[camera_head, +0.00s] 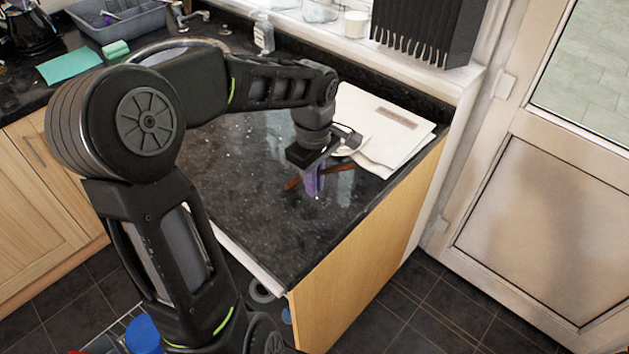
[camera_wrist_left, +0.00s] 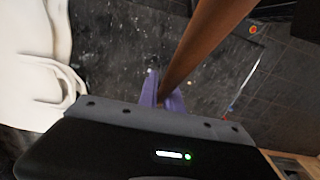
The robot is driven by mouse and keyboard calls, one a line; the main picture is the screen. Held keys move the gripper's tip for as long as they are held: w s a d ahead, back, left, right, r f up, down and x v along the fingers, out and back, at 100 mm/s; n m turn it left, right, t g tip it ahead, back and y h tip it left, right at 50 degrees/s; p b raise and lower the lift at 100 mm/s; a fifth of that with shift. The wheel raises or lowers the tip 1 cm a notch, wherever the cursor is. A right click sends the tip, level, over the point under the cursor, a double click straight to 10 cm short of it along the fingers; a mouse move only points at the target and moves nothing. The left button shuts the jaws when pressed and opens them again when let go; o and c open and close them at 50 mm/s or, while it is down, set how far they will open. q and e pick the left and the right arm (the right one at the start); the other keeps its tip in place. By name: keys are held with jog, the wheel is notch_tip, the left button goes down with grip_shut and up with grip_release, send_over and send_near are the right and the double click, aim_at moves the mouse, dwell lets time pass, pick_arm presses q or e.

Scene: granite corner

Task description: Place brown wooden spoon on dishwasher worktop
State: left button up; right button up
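The brown wooden spoon (camera_head: 340,168) is over the dark speckled worktop (camera_head: 262,225), the dishwasher's top in the head view. My left gripper (camera_head: 315,184) points down with its purple fingers shut around the spoon, which sticks out on both sides. In the left wrist view, the spoon's brown shaft (camera_wrist_left: 205,38) runs from between the purple fingers (camera_wrist_left: 162,92) up to the top edge, widening towards the camera. I cannot tell whether the spoon touches the worktop. My right gripper is not in view.
A white cloth or board (camera_head: 385,128) with a small brown label lies at the worktop's back right. A soap bottle (camera_head: 263,33) and dish rack (camera_head: 122,17) stand at the back. The worktop's front is clear.

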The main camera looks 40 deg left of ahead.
pick_arm(q)
jog(key=o, duration=0.4)
jog(key=shift+o, duration=0.2)
notch_tip(320, 180, up, 12)
jog(key=shift+s+r, duration=0.1)
jog(key=shift+r, duration=0.05)
dwell(0.3)
dwell(0.4)
